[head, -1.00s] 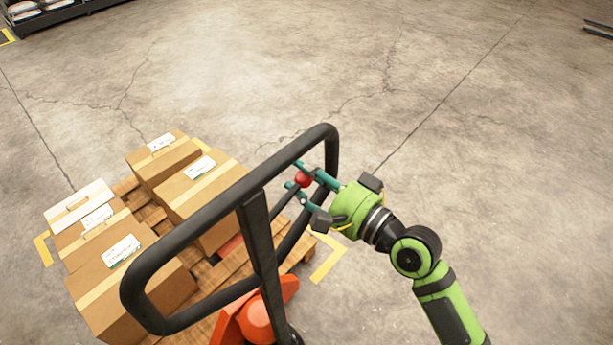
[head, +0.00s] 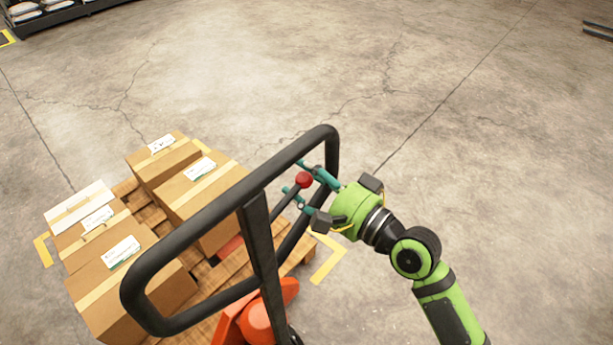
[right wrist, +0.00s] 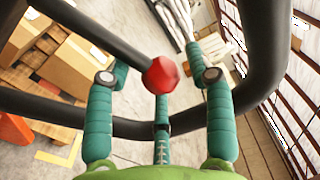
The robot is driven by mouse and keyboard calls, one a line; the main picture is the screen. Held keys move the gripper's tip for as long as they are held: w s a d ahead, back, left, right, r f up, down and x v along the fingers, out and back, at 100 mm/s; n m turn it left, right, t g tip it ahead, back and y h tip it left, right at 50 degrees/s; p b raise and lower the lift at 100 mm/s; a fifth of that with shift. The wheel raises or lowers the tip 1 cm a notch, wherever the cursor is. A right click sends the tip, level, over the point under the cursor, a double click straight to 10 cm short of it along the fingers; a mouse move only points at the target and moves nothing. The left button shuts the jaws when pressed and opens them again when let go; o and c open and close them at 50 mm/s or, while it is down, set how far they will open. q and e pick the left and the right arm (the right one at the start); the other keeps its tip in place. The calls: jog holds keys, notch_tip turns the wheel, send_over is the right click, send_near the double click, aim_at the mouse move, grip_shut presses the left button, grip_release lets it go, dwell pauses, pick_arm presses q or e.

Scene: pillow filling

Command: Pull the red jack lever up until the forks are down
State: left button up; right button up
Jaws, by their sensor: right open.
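The red knob (head: 304,180) tops the jack's thin dark lever, beside the black handle loop (head: 240,183). My right gripper (head: 295,178) is open, with its teal fingers on either side of the knob. In the right wrist view the red knob (right wrist: 160,75) sits between the spread fingers, with visible gaps to both side fingers. A third teal finger (right wrist: 162,140) shows below it; contact there cannot be told. The forks are hidden under the loaded pallet, so their height cannot be told. My left gripper is not in view.
Several cardboard boxes (head: 165,160) sit on a wooden pallet (head: 296,255) at the left. The orange jack body (head: 256,318) is at the bottom. The handle loop runs close around my fingers. The concrete floor at the right is clear.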

jog(key=shift+s+f+b, duration=0.1)
jog(key=shift+f+b, duration=0.25)
jog(key=shift+f, duration=0.25)
jog(key=b+v, duration=0.2)
jog(key=v, duration=1.1)
